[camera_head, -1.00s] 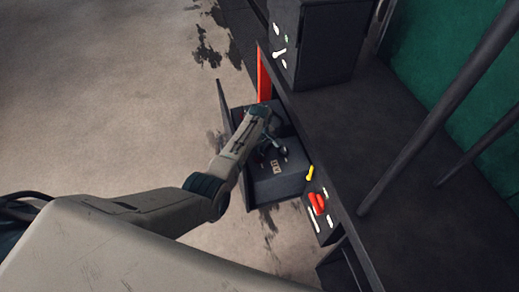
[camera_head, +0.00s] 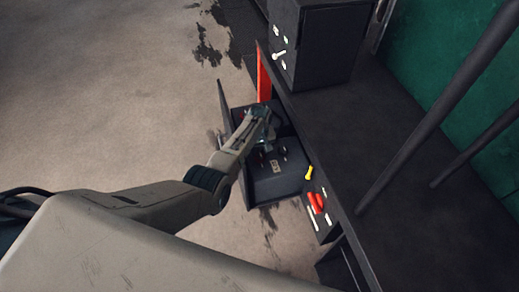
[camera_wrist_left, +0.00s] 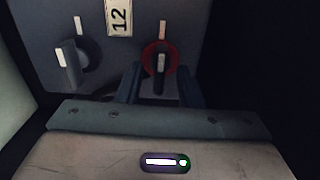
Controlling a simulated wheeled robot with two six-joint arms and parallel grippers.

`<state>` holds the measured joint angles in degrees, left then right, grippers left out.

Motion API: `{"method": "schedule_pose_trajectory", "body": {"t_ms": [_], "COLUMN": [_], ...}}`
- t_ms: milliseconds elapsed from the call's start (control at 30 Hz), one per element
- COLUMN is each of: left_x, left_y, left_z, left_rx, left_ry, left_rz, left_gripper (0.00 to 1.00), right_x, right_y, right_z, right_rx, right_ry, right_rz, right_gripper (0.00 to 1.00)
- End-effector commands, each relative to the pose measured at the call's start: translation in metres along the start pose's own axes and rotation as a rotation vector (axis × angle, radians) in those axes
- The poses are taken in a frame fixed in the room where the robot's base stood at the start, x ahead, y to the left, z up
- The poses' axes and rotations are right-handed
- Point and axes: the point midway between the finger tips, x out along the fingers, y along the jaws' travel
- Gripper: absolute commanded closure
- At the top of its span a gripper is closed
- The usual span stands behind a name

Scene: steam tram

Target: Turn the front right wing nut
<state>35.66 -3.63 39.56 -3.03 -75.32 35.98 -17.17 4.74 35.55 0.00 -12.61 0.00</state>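A dark box (camera_head: 278,186) with a raised lid hangs beside the tram's side in the head view. My left gripper (camera_head: 264,146) is over it and hides part of its top. In the left wrist view, a wing nut with a red ring (camera_wrist_left: 161,60) and a pale-tipped handle lies ahead of my left gripper (camera_wrist_left: 160,88). The two dark fingers are apart, one on each side of the handle's line. I cannot tell whether they touch it. Another wing nut (camera_wrist_left: 72,57), with a white-tipped handle, is to the left. My right gripper is not in view.
A "12" label (camera_wrist_left: 118,16) sits between the wing nuts. The dark tram ledge (camera_head: 370,115) is right of the box. A panel with red levers (camera_head: 316,202) and a yellow handle (camera_head: 309,172) is close by. Bare floor (camera_head: 110,100) lies left.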

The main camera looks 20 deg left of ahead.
Motion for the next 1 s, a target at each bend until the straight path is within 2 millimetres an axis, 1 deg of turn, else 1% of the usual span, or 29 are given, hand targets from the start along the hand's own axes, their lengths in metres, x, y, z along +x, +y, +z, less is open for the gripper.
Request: {"method": "schedule_pose_trajectory", "body": {"t_ms": [233, 367, 567, 800, 900, 1000], "left_x": [-0.001, -0.01, -0.04, -0.082, -0.095, -0.103], "left_y": [0.0, 0.001, 0.001, 0.001, 0.001, 0.001], "left_z": [0.0, -0.001, -0.001, 0.0, 0.0, 0.0], "left_rx": [-0.001, -0.001, -0.001, -0.001, -0.001, -0.001], "left_ry": [0.0, 0.003, 0.004, 0.003, 0.003, 0.001], "left_rz": [0.0, 0.002, 0.003, 0.002, 0.002, 0.001], "left_gripper": [0.66, 0.66, 0.66, 0.66, 0.66, 0.66], "right_x": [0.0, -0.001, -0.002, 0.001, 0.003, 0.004], "right_y": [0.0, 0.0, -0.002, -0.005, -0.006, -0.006], "right_z": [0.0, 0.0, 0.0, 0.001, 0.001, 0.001], "right_rx": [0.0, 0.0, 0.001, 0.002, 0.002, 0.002], "right_ry": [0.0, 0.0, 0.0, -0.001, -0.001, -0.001], "right_rz": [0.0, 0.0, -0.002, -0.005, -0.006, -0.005], "right_gripper": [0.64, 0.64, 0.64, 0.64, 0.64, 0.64]}}
